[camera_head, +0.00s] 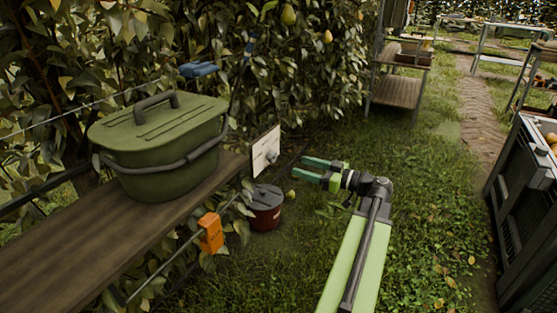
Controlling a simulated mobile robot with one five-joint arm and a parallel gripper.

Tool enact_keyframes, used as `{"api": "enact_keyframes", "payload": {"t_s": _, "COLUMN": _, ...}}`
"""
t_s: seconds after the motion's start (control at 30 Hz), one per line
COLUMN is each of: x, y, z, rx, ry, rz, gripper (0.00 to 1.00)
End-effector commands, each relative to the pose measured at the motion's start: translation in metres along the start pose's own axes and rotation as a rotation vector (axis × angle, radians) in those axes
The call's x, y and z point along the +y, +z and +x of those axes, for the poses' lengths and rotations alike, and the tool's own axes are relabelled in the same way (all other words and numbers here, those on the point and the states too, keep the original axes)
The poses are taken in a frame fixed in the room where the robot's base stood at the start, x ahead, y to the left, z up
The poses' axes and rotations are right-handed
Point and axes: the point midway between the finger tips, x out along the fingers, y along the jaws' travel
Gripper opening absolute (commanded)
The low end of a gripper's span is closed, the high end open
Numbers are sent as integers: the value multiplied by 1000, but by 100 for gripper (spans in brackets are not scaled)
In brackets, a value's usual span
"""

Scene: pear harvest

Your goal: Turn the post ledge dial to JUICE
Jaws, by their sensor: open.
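A white panel (262,150) stands upright at the far end of the wooden ledge, seen at a steep angle. A grey dial knob (271,156) sticks out from its face; its markings and pointer are too small to read. My gripper (303,168) is open and empty, with its green fingers pointing left towards the knob. In the picture a small gap shows between the fingertips and the knob; the true distance is hard to tell.
A lidded green basket (165,150) sits on the ledge (60,250). An orange box (210,232) hangs by the ledge's edge. A dark crate (530,215) is at the right. Grass is open around my arm.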

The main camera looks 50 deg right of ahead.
Motion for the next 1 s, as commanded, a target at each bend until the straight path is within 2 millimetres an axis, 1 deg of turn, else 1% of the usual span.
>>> {"api": "enact_keyframes", "payload": {"t_s": 0.03, "x": 0, "y": 0, "z": 14, "rx": 0, "ry": -4, "rz": 0, "gripper": 59}}
{"api": "enact_keyframes", "payload": {"t_s": 0.2, "x": 1, "y": 0, "z": 55, "rx": 0, "ry": -1, "rz": 0, "gripper": 59}}
{"api": "enact_keyframes", "payload": {"t_s": 0.3, "x": 1, "y": 0, "z": 75, "rx": 0, "ry": 0, "rz": 0, "gripper": 59}}
{"api": "enact_keyframes", "payload": {"t_s": 0.4, "x": 2, "y": 0, "z": 89, "rx": 0, "ry": 1, "rz": 0, "gripper": 59}}
{"api": "enact_keyframes", "payload": {"t_s": 0.57, "x": 2, "y": 0, "z": 99, "rx": 0, "ry": 3, "rz": 0, "gripper": 59}}
{"api": "enact_keyframes", "payload": {"t_s": 0.8, "x": 2, "y": 0, "z": 99, "rx": 0, "ry": 4, "rz": 0, "gripper": 59}}
{"api": "enact_keyframes", "payload": {"t_s": 0.87, "x": 2, "y": 0, "z": 99, "rx": 0, "ry": 4, "rz": 0, "gripper": 53}}
{"api": "enact_keyframes", "payload": {"t_s": 1.0, "x": 2, "y": 0, "z": 99, "rx": 0, "ry": 4, "rz": 0, "gripper": 35}}
